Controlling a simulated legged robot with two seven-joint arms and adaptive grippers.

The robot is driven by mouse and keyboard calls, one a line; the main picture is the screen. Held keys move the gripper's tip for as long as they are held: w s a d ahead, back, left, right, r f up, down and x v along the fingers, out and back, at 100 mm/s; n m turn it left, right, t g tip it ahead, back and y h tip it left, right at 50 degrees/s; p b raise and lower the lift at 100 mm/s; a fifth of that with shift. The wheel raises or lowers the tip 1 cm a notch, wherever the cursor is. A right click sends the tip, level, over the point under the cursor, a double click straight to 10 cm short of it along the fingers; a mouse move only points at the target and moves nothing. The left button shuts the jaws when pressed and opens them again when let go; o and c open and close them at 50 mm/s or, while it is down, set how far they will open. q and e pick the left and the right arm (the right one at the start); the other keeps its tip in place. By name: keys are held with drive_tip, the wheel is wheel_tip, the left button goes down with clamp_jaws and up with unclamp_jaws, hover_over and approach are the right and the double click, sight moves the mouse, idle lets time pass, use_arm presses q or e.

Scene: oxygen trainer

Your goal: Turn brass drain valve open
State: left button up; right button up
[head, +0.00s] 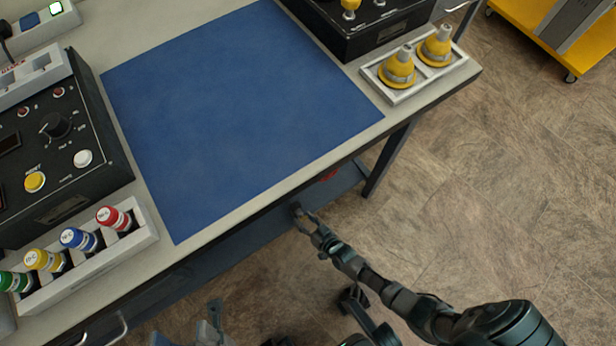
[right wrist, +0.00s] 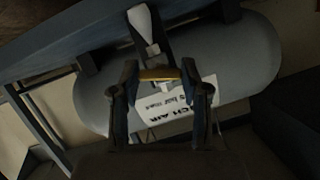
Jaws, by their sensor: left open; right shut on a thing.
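The brass drain valve (right wrist: 158,74) shows in the right wrist view as a short yellow bar at the underside of a grey tank (right wrist: 240,55). My right gripper (right wrist: 160,82) is shut on it, with one finger at each end of the bar. In the head view my right gripper (head: 304,216) reaches in at the bench's front edge, low beside the under-shelf; the valve and tank are hidden there. My left gripper (head: 212,322) is open and empty at the bottom of the head view, away from the valve. How far the valve is turned is unclear.
A blue mat (head: 240,110) lies clear on the bench. A black control box (head: 60,140) and a rack (head: 100,262) of coloured bottles stand left. A white tray (head: 408,95) with two yellow cones sits right. A yellow cart (head: 525,22) stands on the floor behind.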

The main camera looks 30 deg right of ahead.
drive_tip(key=shift+w+r+n+h+p, duration=0.2)
drive_tip(key=shift+r+n+h+p, duration=0.2)
drive_tip(key=shift+r, duration=0.15)
drive_tip(key=shift+s+f+n+h, duration=0.25)
drive_tip(key=shift+f+n+h, duration=0.3)
drive_tip(key=shift+n, duration=0.35)
drive_tip(key=o, duration=1.1)
drive_tip(key=shift+o, duration=0.2)
drive_tip(key=v, duration=1.2)
